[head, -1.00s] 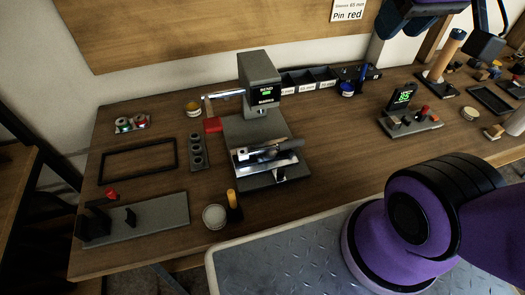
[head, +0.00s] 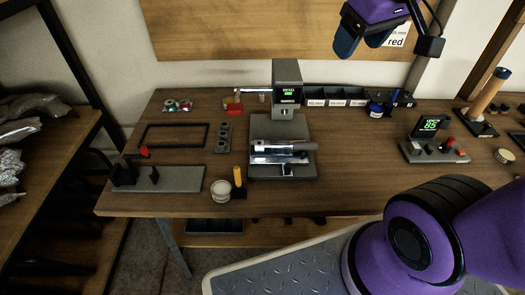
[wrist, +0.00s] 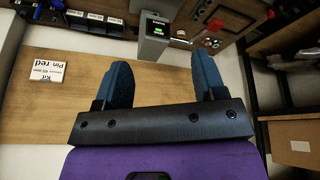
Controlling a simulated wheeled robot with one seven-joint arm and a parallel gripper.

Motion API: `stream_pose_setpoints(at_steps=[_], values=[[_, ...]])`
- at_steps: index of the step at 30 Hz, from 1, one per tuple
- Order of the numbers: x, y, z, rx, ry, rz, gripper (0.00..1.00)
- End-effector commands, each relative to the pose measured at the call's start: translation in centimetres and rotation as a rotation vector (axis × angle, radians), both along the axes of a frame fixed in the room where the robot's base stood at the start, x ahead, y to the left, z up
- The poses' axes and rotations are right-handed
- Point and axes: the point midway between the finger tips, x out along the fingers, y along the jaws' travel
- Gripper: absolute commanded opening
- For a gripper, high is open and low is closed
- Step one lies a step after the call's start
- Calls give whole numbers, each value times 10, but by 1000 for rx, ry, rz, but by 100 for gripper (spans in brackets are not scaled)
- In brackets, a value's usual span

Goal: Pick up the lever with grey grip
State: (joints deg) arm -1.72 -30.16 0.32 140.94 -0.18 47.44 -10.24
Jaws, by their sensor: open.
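A press-like machine (head: 286,85) with a green-lit display stands in the middle of the bench in the head view. A pale lever-like bar (head: 252,91) sticks out left from its head. A shiny bar with a dark grey cylinder (head: 283,148) lies across its base. I cannot tell which of these is the lever with grey grip. My gripper (head: 360,43) is open and empty, high at the upper right, well away from the machine. The wrist view shows its two blue fingers (wrist: 162,68) apart with nothing between them; the machine (wrist: 154,38) shows beyond them.
Left of the machine are an empty dark frame (head: 175,136), a holed block (head: 222,138) and a grey plate fixture (head: 170,180). A yellow-handled tool (head: 239,179) and round tin (head: 221,190) stand in front. A display box (head: 433,140) is at right.

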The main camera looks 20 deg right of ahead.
Motion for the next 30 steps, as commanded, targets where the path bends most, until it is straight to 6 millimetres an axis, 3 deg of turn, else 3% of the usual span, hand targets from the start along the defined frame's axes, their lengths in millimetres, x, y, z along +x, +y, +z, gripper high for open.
stream_pose_setpoints(at_steps=[7, 14, 23, 30], values=[[42, 7, -19, -41, 51, 120, 64], [96, 19, -56, -92, 115, 291, 64], [158, 38, -124, -145, 196, 522, 64], [197, 55, -194, -175, 258, 712, 64]])
